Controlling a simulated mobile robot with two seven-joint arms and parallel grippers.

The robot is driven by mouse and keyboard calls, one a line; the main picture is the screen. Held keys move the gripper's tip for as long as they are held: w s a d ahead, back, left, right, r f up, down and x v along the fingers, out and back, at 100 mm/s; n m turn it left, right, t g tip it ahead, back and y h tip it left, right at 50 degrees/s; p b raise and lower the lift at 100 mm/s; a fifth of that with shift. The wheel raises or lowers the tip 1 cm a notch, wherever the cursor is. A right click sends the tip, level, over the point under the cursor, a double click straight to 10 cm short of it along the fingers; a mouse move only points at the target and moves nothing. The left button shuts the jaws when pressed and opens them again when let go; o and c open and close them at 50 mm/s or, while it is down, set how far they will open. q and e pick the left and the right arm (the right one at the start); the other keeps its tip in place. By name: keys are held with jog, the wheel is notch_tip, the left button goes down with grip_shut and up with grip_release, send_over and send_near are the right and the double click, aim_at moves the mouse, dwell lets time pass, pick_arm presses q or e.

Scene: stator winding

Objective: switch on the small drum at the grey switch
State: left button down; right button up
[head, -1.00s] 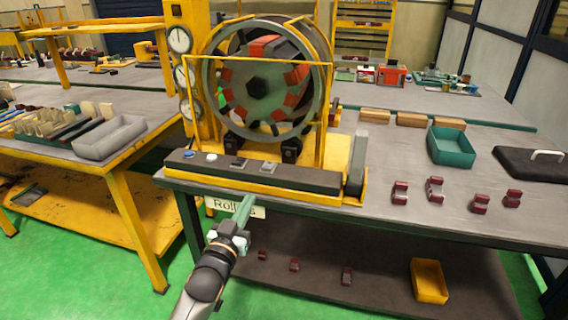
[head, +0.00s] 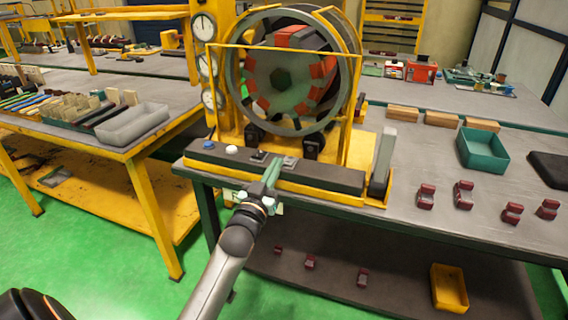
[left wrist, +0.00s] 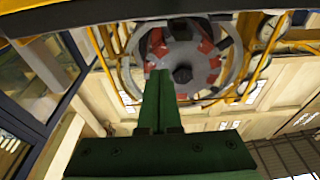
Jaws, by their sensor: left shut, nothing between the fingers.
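The drum (head: 283,75), a round grey ring with red blocks around a dark hub, stands in a yellow frame on the bench. It also shows in the left wrist view (left wrist: 183,74). In front of it lies a dark control bar (head: 325,178) with a blue button (head: 208,145), a white button (head: 231,149), a dark switch (head: 259,156) and a grey switch (head: 289,161). My left gripper (head: 273,166), green, is shut and empty, its tip between the two switches in the picture; I cannot tell whether it touches either. My right gripper is not in view.
Yellow rails (head: 347,110) frame the drum, and a grey upright block (head: 382,160) stands at the bar's right end. A teal tray (head: 482,150) and several red parts (head: 463,194) are on the bench to the right. Gauges (head: 204,27) stand left of the drum.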

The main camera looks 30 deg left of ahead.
aim_at(286, 164)
pick_arm(q)
jog(key=x, duration=0.6)
jog(key=shift+w+r, duration=0.15)
jog(key=shift+w, duration=0.15)
notch_tip(286, 164, down, 3)
jog(key=shift+r, duration=0.15)
jog(key=shift+s+f+b, duration=0.2)
jog(key=shift+f+b, duration=0.1)
jog(key=shift+f, duration=0.4)
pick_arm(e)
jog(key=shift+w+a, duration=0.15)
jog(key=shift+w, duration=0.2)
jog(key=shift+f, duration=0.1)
pick_arm(q)
jog(key=shift+f+b, duration=0.2)
jog(key=shift+b, duration=0.1)
jog(key=f+t+b, duration=0.1)
jog(key=b, duration=0.2)
jog(key=shift+f+b, duration=0.25)
jog(key=shift+b, duration=0.15)
jog(key=shift+s+r, duration=0.1)
jog(key=shift+r, duration=0.25)
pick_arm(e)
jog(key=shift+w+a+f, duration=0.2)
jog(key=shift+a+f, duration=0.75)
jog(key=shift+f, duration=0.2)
